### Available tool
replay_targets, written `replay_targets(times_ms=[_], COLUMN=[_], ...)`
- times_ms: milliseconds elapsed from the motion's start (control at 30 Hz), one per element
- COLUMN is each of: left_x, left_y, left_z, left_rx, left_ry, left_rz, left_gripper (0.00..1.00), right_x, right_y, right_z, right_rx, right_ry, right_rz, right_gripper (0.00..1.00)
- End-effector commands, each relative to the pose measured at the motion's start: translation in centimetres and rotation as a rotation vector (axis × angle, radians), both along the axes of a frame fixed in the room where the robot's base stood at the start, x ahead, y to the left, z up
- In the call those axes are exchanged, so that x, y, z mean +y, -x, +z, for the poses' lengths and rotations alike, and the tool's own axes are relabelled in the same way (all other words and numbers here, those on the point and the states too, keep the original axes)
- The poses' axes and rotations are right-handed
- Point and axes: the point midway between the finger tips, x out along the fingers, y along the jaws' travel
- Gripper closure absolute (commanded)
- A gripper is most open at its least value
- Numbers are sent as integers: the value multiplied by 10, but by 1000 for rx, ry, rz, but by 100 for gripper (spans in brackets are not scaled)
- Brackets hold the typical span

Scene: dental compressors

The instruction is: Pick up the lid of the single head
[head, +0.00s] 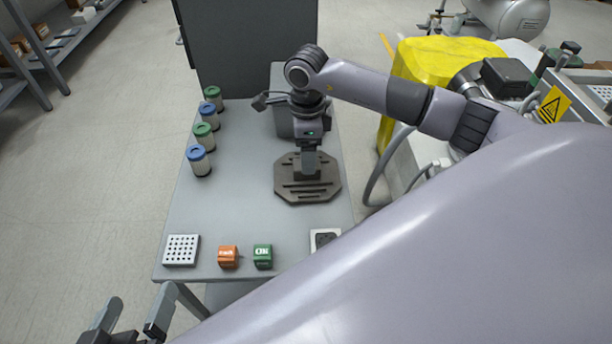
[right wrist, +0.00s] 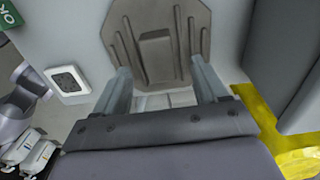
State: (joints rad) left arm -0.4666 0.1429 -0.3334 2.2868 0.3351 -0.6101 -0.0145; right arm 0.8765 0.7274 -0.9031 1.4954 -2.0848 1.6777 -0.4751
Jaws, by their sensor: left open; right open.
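A dark brown octagonal ribbed plate (head: 309,193), apparently the lid, lies flat on the grey table. A raised block stands at its middle; the plate also shows at the top of the right wrist view (right wrist: 180,60). My right gripper (head: 309,168) points down over the plate. In the right wrist view its two fingers (right wrist: 162,85) are wide apart with nothing between them, on the near side of the block. I cannot tell the height of the fingertips above the plate. My left gripper (head: 128,325) is open and empty at the bottom left, off the table's front corner.
Several blue- and green-topped canisters (head: 198,160) stand along the table's left edge. A white perforated block (head: 181,250), an orange cube (head: 228,257), a green cube (head: 263,256) and a socket-like box (head: 322,240) sit at the front. A yellow-covered machine (head: 440,58) stands right of the table.

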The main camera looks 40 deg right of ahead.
Motion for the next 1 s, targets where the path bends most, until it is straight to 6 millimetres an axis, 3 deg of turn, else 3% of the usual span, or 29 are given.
replay_targets(times_ms=[33,167,400,433,633,667,1000], left_x=[3,9,10,10,10,10,9], left_y=[1,2,2,2,2,2,2], left_z=[-5,-5,-2,-2,-2,-2,-1], left_rx=[-15,-49,-59,-59,-59,-59,-58], left_ry=[-13,-44,-50,-50,-50,-50,-49], left_rz=[4,15,18,18,18,18,17], left_gripper=[0,0,0,0,0,0,0], right_x=[0,1,1,1,1,1,1], right_y=[2,2,2,2,2,2,1], right_z=[-14,-30,-32,-32,-32,-32,-27], right_rx=[4,1,0,0,0,0,-4], right_ry=[-1,-2,-2,-2,-2,-2,-3], right_rz=[1,0,0,0,0,0,0], right_gripper=[28,28,28,31,96,100,100])
